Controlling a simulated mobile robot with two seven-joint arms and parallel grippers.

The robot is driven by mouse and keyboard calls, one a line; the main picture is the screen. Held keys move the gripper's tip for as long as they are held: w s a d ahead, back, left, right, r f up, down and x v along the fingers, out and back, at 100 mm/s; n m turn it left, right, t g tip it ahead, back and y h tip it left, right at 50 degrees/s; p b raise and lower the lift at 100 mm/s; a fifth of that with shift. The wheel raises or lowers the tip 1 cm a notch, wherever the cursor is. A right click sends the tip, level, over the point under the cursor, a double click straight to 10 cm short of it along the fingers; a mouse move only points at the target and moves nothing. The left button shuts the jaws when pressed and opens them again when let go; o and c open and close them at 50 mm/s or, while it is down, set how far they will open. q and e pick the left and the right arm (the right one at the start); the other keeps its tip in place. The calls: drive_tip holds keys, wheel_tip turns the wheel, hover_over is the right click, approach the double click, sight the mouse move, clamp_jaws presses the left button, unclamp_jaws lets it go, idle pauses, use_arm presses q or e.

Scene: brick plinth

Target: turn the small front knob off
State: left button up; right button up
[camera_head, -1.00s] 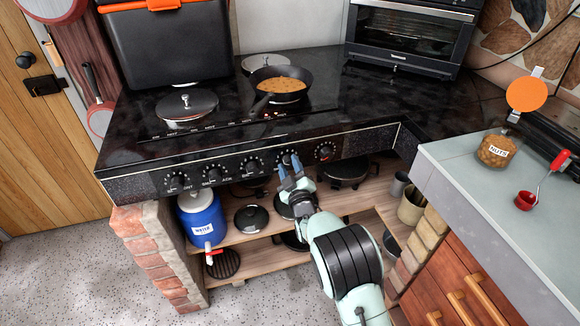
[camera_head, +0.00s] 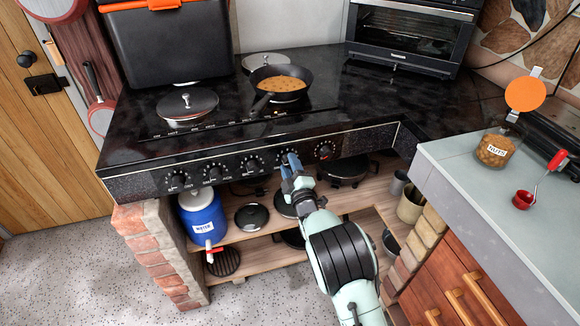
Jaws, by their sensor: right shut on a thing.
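A row of several black knobs runs along the black front panel (camera_head: 148,186) of the cooktop. My right gripper (camera_head: 289,162) is at the fourth knob from the left (camera_head: 281,156) and is shut on it. The fingers cover most of this knob, so its pointer is hidden. The other knobs, such as the third one (camera_head: 252,165), stand to the left, apart from the gripper. My left gripper is not in view.
A black pan (camera_head: 281,97) with food sits on the cooktop, its handle pointing toward the front. A lidded pot (camera_head: 187,106) stands to its left. Below the panel, shelves hold a blue water jug (camera_head: 202,215) and cookware. A grey counter (camera_head: 500,190) juts out at the right.

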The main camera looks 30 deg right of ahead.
drive_tip(key=o, duration=1.1)
drive_tip(key=shift+c, duration=0.2)
drive_tip(key=shift+s, duration=0.1)
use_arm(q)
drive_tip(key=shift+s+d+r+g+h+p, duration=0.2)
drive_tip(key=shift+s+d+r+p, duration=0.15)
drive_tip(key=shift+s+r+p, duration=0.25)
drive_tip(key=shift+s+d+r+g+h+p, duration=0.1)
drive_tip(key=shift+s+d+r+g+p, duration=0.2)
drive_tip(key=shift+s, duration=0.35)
use_arm(e)
drive_tip(key=v, duration=1.3)
drive_tip(key=shift+s, duration=0.1)
